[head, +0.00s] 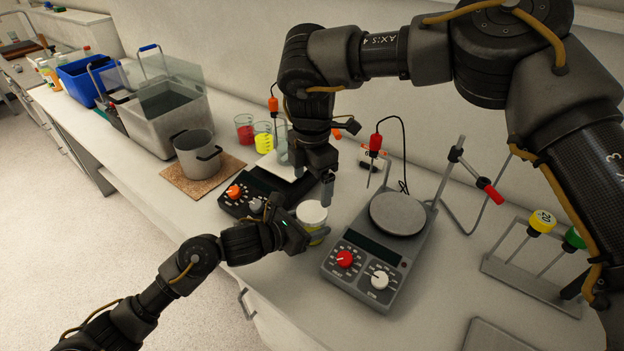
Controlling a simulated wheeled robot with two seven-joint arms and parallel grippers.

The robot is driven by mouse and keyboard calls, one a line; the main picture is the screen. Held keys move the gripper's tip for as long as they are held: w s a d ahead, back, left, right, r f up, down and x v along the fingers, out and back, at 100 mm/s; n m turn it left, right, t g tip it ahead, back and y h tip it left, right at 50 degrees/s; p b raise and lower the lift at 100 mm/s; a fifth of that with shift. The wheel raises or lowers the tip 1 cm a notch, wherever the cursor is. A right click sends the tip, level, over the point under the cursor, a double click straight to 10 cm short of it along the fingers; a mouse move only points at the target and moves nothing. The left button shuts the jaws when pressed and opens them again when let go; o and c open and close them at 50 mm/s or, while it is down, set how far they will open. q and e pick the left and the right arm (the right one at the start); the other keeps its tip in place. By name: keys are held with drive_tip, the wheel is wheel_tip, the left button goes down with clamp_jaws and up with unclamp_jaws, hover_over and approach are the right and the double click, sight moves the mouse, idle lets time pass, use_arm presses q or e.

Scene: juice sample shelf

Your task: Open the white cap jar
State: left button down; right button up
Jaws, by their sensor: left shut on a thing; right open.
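The white cap jar (312,213) stands upright at the front of the bench, with yellowish contents below its white lid. The lid is on the jar. My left gripper (307,236) is shut around the side of the jar from the left, below the lid. My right gripper (312,186) is open and points down just above and behind the jar, with one finger near the lid's right side. It holds nothing. I cannot tell whether its fingers touch the lid.
A hotplate with a round top (398,214) stands right of the jar. Another hotplate (243,195) is behind left, with beakers (264,138) beyond. A pot (198,154) sits on a cork mat (172,177). A rack (526,279) stands at right.

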sight(313, 211)
drive_tip(key=shift+f, duration=4.05)
drive_tip(key=c, duration=1.1)
drive_tip(key=shift+n, duration=1.2)
drive_tip(key=n, duration=1.1)
drive_tip(key=shift+d, duration=0.1)
